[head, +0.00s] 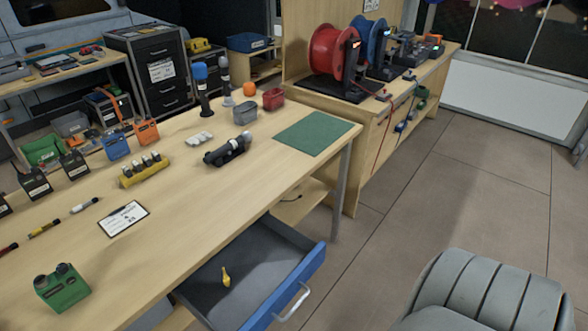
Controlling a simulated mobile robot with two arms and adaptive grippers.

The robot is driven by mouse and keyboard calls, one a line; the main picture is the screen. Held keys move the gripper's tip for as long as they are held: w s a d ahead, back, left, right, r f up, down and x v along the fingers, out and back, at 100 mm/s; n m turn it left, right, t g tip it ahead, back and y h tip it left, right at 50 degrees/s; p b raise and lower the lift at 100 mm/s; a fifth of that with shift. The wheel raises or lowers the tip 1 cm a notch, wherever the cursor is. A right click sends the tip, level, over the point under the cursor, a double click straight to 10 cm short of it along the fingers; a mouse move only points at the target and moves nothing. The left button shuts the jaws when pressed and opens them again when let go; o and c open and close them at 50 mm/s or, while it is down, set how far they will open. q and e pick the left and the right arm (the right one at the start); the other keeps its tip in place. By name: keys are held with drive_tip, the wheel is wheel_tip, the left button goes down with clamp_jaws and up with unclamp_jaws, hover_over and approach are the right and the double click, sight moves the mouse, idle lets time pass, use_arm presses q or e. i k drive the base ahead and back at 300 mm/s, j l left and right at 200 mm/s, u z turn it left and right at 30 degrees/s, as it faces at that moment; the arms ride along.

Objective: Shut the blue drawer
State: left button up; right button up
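The blue drawer (298,282) is pulled out from under the front of the wooden table (217,207). Its front panel is blue with a pale bar handle (292,303), and its inside is dark grey. A small yellow object (226,277) stands or lies inside the drawer; I cannot tell which. Part of the drawer's left side is cut off by the bottom of the picture or hidden under the table. Neither of my grippers shows in the head view.
A grey padded chair (483,292) stands at the lower right, a short way from the drawer. Tiled floor (400,215) is clear between them. The tabletop holds a green box (62,288), a clipboard (124,218) and a green mat (313,135). Cable reels (334,52) stand on the back bench.

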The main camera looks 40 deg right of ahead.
sight(270, 262)
drive_tip(key=k+l+z, duration=0.1)
drive_tip(key=l+z, duration=0.5)
drive_tip(key=z, duration=0.15)
